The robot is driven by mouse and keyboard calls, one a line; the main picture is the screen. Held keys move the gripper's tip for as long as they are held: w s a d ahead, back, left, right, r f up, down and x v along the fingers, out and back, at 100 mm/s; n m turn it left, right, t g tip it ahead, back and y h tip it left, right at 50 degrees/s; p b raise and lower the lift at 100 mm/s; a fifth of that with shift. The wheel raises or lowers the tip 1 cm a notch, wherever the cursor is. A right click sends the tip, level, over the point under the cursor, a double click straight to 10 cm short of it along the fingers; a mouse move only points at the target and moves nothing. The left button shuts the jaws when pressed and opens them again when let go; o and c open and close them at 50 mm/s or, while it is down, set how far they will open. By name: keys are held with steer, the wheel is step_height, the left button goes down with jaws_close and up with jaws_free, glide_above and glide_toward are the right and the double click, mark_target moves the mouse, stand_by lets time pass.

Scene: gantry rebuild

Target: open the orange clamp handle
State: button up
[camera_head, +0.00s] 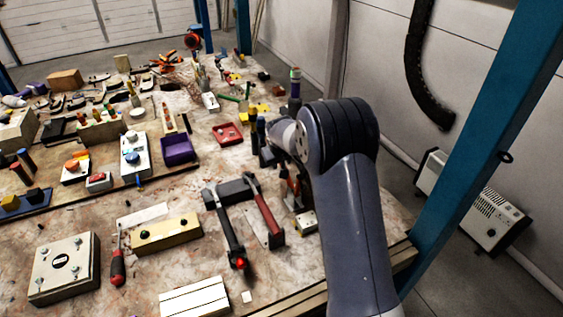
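A small orange-red part (293,189), which looks like the clamp handle, shows just left of my arm. It rises above a pale metal block (305,223) near the right side of the bench. My arm covers its right side, so I cannot make out the handle's full shape or angle. My forearm and wrist stand in front of this area, with the wrist bending left and away. My gripper's fingertips are hidden or cannot be told apart from the dark items beyond the wrist. I see no contact with the orange part.
A red tray (228,134) and a purple bin (177,149) sit farther back. A blue post (470,125) stands at right. A cream box (65,268) sits front left.

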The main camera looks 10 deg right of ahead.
steer(key=shift+o, duration=0.2)
steer(key=b+v, duration=0.2)
steer(key=v, duration=0.8)
steer(key=shift+s+r, duration=0.25)
steer(key=shift+r, duration=0.05)
steer(key=p+x, duration=0.2)
steer(key=x, duration=0.9)
steer(key=shift+s+r, duration=0.1)
steer(key=shift+r, duration=0.15)
